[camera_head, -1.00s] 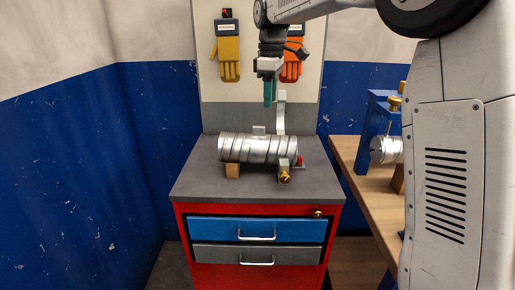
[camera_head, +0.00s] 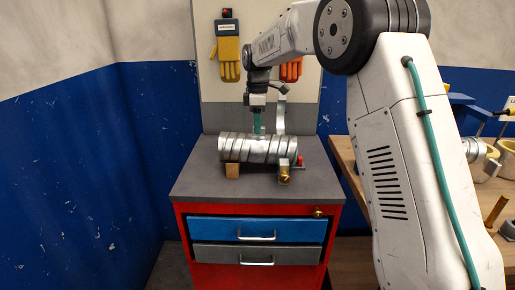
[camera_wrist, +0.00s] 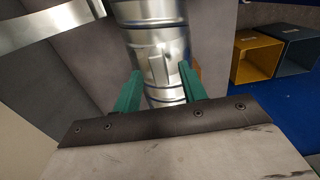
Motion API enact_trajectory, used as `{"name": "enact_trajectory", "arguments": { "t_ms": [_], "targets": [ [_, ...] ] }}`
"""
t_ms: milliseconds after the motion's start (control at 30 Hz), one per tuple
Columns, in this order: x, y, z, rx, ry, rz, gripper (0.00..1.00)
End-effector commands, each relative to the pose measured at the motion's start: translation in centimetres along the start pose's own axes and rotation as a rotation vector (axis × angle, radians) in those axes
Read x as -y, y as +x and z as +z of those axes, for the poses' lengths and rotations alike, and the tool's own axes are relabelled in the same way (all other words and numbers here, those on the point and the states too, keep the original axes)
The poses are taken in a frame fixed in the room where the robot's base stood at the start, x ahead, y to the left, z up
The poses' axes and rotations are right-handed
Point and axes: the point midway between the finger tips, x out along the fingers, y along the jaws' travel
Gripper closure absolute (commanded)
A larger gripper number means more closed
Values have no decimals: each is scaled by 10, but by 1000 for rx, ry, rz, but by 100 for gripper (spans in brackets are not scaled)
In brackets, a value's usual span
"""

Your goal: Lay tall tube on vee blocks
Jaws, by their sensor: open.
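A silver spiral-ribbed tube (camera_head: 232,148) lies on its side across blocks on top of the red cabinet. A wooden block (camera_head: 233,171) shows under its left part. My gripper (camera_head: 258,131) is above the middle of the tube, pointing down. In the wrist view the green fingers of my gripper (camera_wrist: 160,90) are apart, one on each side of the tube (camera_wrist: 150,12). Whether the fingers touch the tube cannot be told. The block under the tube's right part is mostly hidden.
A grey curved metal strap (camera_head: 280,115) stands behind the tube. A brass knob (camera_head: 285,177) and a red piece (camera_head: 300,161) are at its right end. The wooden bench (camera_head: 345,150) at right carries other tubes. Yellow (camera_wrist: 256,58) and grey (camera_wrist: 293,50) bins show in the wrist view.

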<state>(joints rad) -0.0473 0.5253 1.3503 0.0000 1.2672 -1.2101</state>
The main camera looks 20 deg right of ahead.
Motion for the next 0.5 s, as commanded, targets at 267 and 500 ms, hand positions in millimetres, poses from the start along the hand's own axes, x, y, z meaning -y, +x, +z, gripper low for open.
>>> {"name": "enact_trajectory", "arguments": {
  "t_ms": [267, 500],
  "targets": [
    [0, 3, 0, -1, 1, 1, 58],
    [0, 3, 0, 0, 1, 1, 100]
  ]
}}
